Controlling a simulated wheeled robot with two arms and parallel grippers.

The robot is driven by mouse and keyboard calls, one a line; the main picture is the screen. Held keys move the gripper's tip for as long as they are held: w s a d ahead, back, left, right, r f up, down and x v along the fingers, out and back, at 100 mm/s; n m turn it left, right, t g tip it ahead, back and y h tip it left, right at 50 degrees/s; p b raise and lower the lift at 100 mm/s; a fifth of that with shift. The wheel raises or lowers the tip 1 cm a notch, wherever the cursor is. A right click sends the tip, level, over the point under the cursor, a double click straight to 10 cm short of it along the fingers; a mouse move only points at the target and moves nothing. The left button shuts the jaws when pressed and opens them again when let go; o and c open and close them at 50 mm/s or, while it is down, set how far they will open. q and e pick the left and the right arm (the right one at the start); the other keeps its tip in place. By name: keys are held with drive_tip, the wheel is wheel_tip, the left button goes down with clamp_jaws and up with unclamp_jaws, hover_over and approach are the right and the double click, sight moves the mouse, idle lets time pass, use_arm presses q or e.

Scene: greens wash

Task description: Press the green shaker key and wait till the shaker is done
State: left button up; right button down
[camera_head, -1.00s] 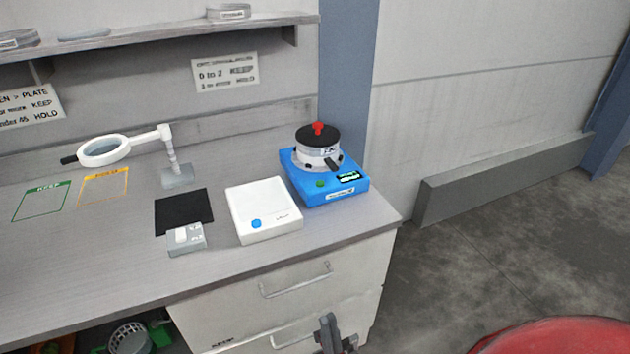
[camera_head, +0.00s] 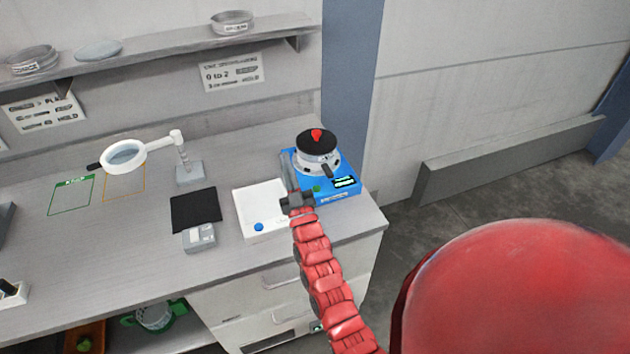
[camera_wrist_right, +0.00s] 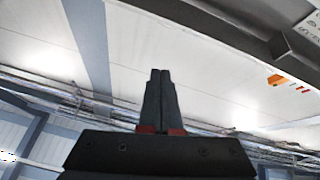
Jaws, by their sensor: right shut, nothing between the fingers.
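The blue shaker (camera_head: 347,193) stands at the right end of the bench, with a round pot under a black lid and red knob (camera_head: 317,137) on top. Its green key (camera_head: 317,188) shows on the front left of its top, and a small lit display (camera_head: 344,182) sits to the right of the key. My right gripper (camera_head: 287,160) is shut and empty, beside the left edge of the shaker and left of the key. My left gripper is not in view.
A white device with a blue button (camera_head: 258,227) lies left of my right gripper. A black mat (camera_head: 195,208), a small grey switch box (camera_head: 199,238) and a magnifier lamp (camera_head: 125,154) are further left. A shelf (camera_head: 150,58) runs along the wall above.

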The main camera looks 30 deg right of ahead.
drive_tip(key=w+d+f+n+g, duration=0.1)
drive_tip(key=w+d+f+g, duration=0.15)
drive_tip(key=w+d, duration=0.25)
drive_tip(key=n+g+y, duration=0.5)
drive_tip(key=n+g, duration=0.3)
drive_tip(key=g, duration=0.4)
hover_over(319, 190)
wheel_tip(319, 190, down, 4)
drive_tip(key=f, duration=0.1)
drive_tip(key=shift+r+t, duration=0.25)
wheel_tip(319, 190, down, 6)
drive_tip(key=shift+f+p, duration=0.1)
drive_tip(key=shift+p, duration=0.5)
drive_tip(key=shift+f+b, duration=0.85)
drive_tip(key=shift+b, duration=0.15)
drive_tip(key=shift+f+b, duration=0.45)
drive_tip(key=shift+f, duration=0.05)
